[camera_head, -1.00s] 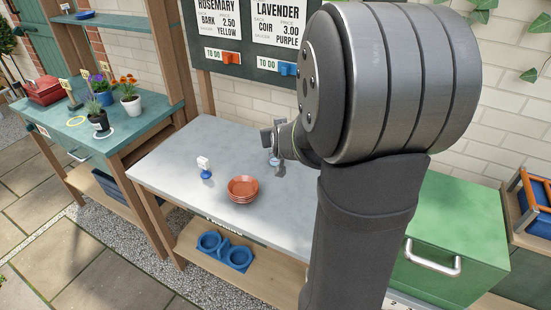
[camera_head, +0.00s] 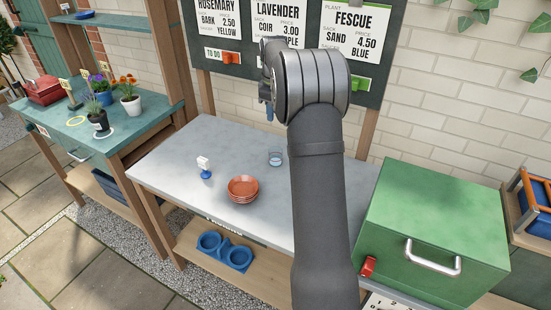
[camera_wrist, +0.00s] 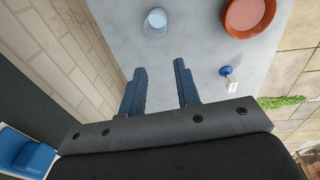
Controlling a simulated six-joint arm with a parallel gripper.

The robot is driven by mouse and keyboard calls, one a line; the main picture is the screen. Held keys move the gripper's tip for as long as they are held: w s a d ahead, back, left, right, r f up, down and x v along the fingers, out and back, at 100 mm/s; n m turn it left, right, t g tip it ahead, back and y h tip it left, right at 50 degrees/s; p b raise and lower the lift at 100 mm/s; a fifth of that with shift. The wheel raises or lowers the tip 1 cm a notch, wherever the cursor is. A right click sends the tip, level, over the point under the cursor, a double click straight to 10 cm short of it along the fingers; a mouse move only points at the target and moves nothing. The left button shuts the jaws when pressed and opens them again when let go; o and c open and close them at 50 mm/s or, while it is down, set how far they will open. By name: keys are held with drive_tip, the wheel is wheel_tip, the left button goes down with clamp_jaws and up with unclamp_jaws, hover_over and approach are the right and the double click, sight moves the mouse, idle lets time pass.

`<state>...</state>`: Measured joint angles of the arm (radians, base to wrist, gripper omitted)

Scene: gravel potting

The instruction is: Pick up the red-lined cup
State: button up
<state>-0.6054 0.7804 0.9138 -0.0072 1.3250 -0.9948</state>
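A small clear cup (camera_head: 276,158) stands upright on the grey bench top, with a bluish tint or line and no red that I can make out. It also shows at the top of the wrist view (camera_wrist: 155,22). No red-lined cup is identifiable. My gripper (camera_wrist: 159,72) is open and empty, its two dark blue fingers apart. The cup appears beyond the fingertips, not touching them. In the head view my gripper is raised in front of the dark sign board, largely hidden by my own arm.
Stacked terracotta saucers (camera_head: 243,188) and a blue-based white tag (camera_head: 205,170) stand on the grey bench (camera_head: 180,150). A green box (camera_head: 430,230) stands at right, with a red part (camera_head: 368,266) by its corner. Blue round holders (camera_head: 225,250) sit on the shelf below. Signs (camera_head: 352,35) hang behind.

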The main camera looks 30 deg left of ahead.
hover_over(274, 166)
drive_tip(key=shift+n+g+h, duration=0.4)
wheel_tip(274, 166, down, 16)
drive_tip(key=shift+d+r, duration=0.15)
drive_tip(key=shift+a+f, duration=0.15)
drive_tip(key=shift+f, duration=1.35)
drive_tip(key=shift+a+f, duration=0.1)
drive_tip(key=shift+f, duration=1.4)
clamp_jaws()
